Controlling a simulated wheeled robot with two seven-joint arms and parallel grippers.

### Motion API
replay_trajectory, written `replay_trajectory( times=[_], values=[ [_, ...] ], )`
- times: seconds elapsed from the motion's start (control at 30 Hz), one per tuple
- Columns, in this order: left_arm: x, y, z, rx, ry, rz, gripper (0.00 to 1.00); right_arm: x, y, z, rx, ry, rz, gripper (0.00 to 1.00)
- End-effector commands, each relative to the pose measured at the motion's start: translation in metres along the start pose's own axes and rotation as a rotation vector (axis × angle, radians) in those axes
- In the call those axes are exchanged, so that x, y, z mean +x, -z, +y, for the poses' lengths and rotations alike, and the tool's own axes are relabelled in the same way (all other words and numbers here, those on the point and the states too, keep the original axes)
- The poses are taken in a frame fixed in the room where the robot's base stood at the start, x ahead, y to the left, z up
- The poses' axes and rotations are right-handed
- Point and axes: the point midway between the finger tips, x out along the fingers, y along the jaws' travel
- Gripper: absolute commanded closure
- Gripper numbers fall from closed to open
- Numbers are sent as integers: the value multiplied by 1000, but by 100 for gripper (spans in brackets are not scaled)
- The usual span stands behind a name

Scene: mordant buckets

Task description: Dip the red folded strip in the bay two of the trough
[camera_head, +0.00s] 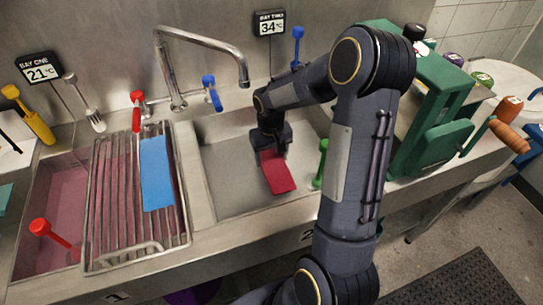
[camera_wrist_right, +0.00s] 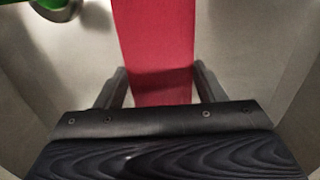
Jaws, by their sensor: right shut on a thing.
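The red folded strip (camera_head: 277,172) is held by my right gripper (camera_head: 268,146) inside bay two (camera_head: 225,187), the right-hand basin of the trough. In the right wrist view the red strip (camera_wrist_right: 155,50) runs up between the two fingers of my right gripper (camera_wrist_right: 160,88), which are shut on it. The basin's grey walls surround it. I cannot tell how deep any liquid is or whether the strip touches the bottom. A "BAY TWO" display (camera_head: 270,24) reading 34 °C stands behind this basin. My left gripper is not in view.
A wire rack (camera_head: 112,195) with a blue strip (camera_head: 156,173) spans the trough left of bay two. Bay one (camera_head: 62,190) holds pinkish liquid and a red-handled tool (camera_head: 45,230). A tap (camera_head: 205,40) arches behind. A green-handled tool (camera_head: 321,160) and green machine (camera_head: 430,120) stand right.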

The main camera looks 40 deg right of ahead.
Motion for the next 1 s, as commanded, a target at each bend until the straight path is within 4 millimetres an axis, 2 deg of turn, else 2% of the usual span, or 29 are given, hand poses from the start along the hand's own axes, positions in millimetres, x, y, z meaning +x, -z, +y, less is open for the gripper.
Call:
replay_trajectory(
  times=[0.03, 0.8, 1.0],
  values=[
    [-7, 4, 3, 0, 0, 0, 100, -10, 0, 0, 0, 0, 1, 59],
    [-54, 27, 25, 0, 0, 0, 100, -87, 0, 0, 0, 0, 1, 59],
    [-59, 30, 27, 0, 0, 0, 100, -96, 0, 0, -1, 0, 1, 59]
  ],
)
